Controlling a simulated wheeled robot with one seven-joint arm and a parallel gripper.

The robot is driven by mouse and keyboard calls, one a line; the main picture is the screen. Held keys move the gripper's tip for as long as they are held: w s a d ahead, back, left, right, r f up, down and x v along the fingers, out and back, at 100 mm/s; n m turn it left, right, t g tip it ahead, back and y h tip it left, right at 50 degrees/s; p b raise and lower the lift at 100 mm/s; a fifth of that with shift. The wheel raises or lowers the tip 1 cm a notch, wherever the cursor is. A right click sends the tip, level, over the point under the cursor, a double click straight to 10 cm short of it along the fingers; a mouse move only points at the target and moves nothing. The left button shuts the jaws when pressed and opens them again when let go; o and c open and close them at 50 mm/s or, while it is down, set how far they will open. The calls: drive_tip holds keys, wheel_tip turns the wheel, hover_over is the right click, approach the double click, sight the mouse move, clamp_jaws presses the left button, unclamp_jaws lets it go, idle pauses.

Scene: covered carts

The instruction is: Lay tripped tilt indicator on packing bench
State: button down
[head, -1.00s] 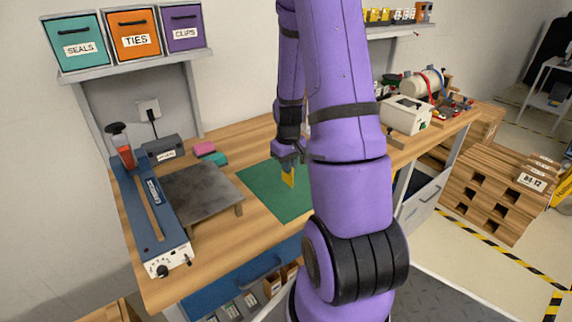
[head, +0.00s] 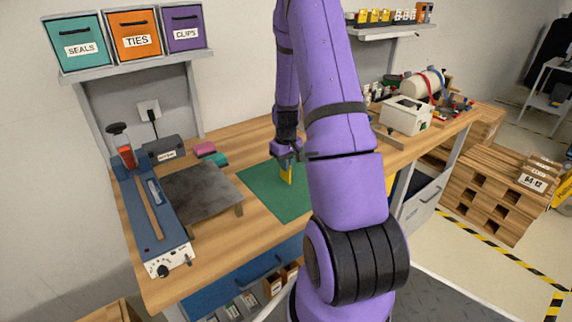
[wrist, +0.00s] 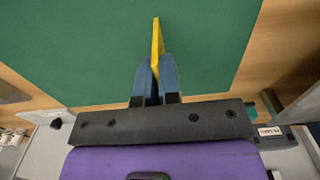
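A thin yellow indicator (head: 287,173) is held edge-on above the green mat on the packing bench (head: 254,248). In the wrist view the yellow indicator (wrist: 157,42) sticks out from between the two fingers of my gripper (wrist: 156,82), which are shut on it. In the head view my gripper (head: 287,158) points down over the green mat (head: 262,190). The face of the indicator that would show whether it is tripped cannot be read. Whether its lower edge touches the mat cannot be told.
A blue sealer (head: 150,215) and a dark metal plate (head: 202,192) stand left of the mat. Pink and teal blocks (head: 212,156) lie behind it. A white machine (head: 404,115) stands at the right. Most of the mat is bare.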

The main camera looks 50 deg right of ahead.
drive_tip(key=shift+f, duration=0.35)
drive_tip(key=c, duration=1.3)
unclamp_jaws()
